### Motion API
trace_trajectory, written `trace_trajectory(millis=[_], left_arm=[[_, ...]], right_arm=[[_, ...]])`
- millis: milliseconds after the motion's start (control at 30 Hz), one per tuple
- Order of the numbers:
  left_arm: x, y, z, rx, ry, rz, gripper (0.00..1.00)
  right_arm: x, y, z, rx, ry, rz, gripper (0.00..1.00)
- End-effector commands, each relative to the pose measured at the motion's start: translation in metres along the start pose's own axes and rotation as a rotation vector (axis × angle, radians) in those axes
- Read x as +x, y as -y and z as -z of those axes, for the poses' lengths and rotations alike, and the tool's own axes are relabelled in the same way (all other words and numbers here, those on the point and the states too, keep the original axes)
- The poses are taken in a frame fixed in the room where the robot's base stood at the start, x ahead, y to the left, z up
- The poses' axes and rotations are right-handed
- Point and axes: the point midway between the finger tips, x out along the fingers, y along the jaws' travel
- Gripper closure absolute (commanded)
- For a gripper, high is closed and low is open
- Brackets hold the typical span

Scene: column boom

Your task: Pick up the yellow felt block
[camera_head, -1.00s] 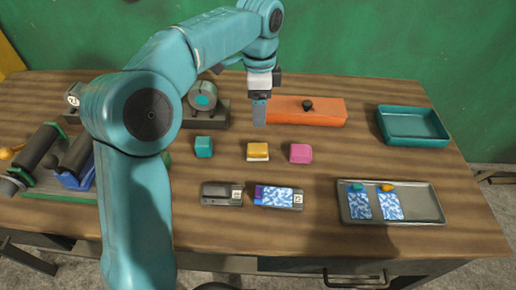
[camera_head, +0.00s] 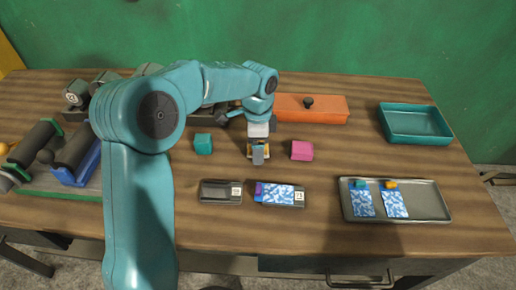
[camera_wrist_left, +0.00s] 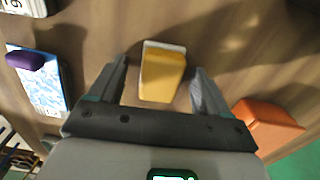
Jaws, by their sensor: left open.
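The yellow felt block (camera_wrist_left: 162,74) lies on the wooden table, with a pale edge along one side. In the left wrist view it sits between the two fingers of my left gripper (camera_wrist_left: 160,90), which is open. In the head view my left gripper (camera_head: 259,155) is right over the yellow block (camera_head: 250,154) and hides most of it. Gaps show between the block and both fingers in the wrist view. My right gripper is not in view.
A teal block (camera_head: 203,144) is left of the yellow one and a pink block (camera_head: 302,150) right of it. Two flat devices (camera_head: 221,191) (camera_head: 280,194) lie in front. An orange box (camera_head: 312,107) is behind. A metal tray (camera_head: 425,205) and teal tray (camera_head: 414,122) are at right.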

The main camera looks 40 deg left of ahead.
Motion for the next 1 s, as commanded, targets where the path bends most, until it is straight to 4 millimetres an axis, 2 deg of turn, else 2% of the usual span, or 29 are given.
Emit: trace_trajectory(millis=[167, 333, 367, 633, 767, 867, 1000], left_arm=[[0.0, 0.0, 0.0, 0.0, 0.0, 0.0, 0.22], [0.0, 0.0, 0.0, 0.0, 0.0, 0.0, 0.78], [0.0, 0.0, 0.0, 0.001, 0.0, 0.001, 0.8], [-0.002, 0.0, 0.0, 0.001, 0.0, 0.001, 0.8], [-0.01, 0.001, 0.001, 0.001, -0.001, 0.003, 0.8], [-0.024, 0.001, 0.001, 0.001, -0.002, 0.005, 0.8], [-0.058, 0.001, 0.001, 0.001, -0.003, 0.007, 0.8]], right_arm=[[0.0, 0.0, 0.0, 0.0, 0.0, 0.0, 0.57], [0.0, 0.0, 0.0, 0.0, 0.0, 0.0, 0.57], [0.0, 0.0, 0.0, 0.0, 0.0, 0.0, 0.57], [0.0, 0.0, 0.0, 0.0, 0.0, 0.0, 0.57], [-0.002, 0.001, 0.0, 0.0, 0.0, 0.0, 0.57], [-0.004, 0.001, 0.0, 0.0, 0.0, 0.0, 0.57], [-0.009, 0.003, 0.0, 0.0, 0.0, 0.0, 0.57]])
